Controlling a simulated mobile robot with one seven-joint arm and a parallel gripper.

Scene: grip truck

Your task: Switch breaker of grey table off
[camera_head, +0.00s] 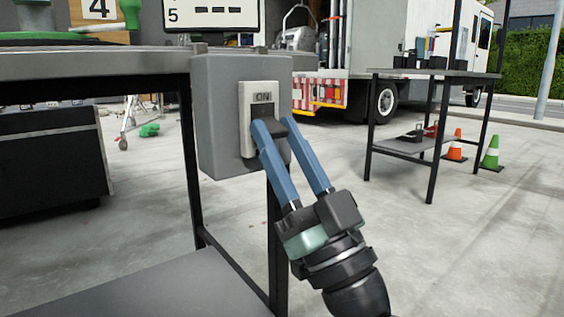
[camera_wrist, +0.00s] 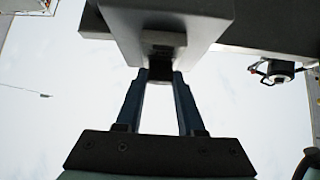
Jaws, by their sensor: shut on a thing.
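The breaker is a grey box (camera_head: 222,120) on the end of the grey table (camera_head: 130,62), with a light switch plate (camera_head: 246,95) marked ON. Its dark lever (camera_head: 265,126) sticks out below the ON label. My gripper (camera_head: 268,122) reaches up from the lower right, its two blue fingers on either side of the lever and shut on it. In the wrist view, the fingertips (camera_wrist: 161,76) close on the dark lever (camera_wrist: 161,66) under the box (camera_wrist: 168,22). The lower part of the plate is partly hidden by the fingers.
The table's dark legs (camera_head: 193,170) and lower shelf (camera_head: 185,285) are left of my gripper. A second table (camera_head: 440,73) stands back right, with an orange cone (camera_head: 455,146) and a green cone (camera_head: 491,153). A white truck (camera_head: 420,35) is behind.

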